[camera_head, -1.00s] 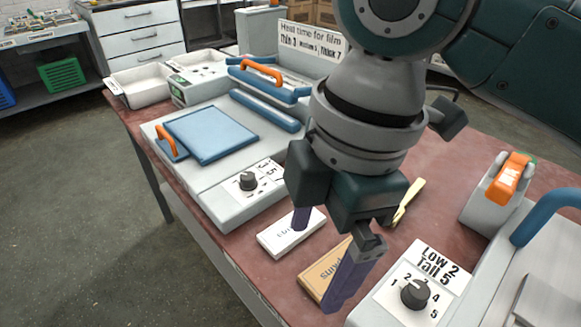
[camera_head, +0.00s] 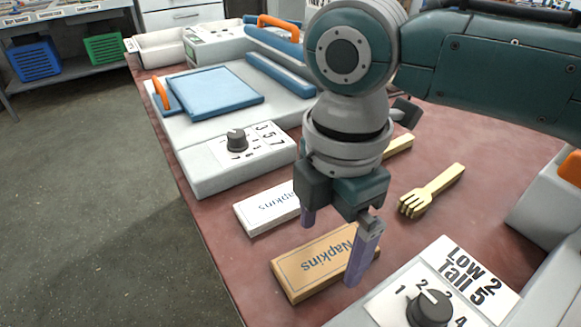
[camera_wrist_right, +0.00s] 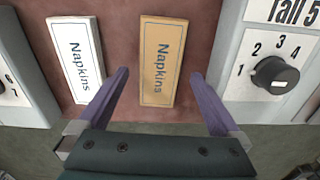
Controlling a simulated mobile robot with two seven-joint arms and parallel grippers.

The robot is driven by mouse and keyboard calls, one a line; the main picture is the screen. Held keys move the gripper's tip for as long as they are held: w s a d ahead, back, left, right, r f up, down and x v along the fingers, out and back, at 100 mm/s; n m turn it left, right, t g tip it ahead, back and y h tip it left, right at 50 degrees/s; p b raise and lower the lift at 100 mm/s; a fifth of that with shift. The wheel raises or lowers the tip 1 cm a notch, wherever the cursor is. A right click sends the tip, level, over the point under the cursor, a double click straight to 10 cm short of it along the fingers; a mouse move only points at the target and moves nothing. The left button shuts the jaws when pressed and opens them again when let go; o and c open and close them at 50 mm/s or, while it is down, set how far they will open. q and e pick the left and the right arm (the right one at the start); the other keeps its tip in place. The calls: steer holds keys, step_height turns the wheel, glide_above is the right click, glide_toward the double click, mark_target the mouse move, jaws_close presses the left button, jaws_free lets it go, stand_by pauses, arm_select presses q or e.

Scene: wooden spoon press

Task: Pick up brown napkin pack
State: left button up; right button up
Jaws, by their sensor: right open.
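The brown napkin pack (camera_head: 312,262) lies flat on the red-brown table near its front edge, lettered "Napkins". It also shows in the right wrist view (camera_wrist_right: 159,62), between and beyond my fingers. My right gripper (camera_head: 336,248) is open, its two purple fingers apart, above the pack. In the right wrist view the right gripper (camera_wrist_right: 161,100) is empty, with one finger on each side of the pack. In the head view the gripper covers part of the pack's right end. My left gripper is not in view.
A white napkin pack (camera_head: 264,208) lies just left of the brown one. A machine with a dial (camera_head: 430,306) stands close on the right, and another with a blue plate (camera_head: 212,98) on the left. A wooden fork (camera_head: 430,192) lies behind.

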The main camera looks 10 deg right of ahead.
step_height(320, 180, down, 2)
steer(key=shift+f, duration=0.1)
steer(key=shift+c, duration=0.2)
steer(key=c, duration=1.3)
steer(key=shift+o, duration=0.2)
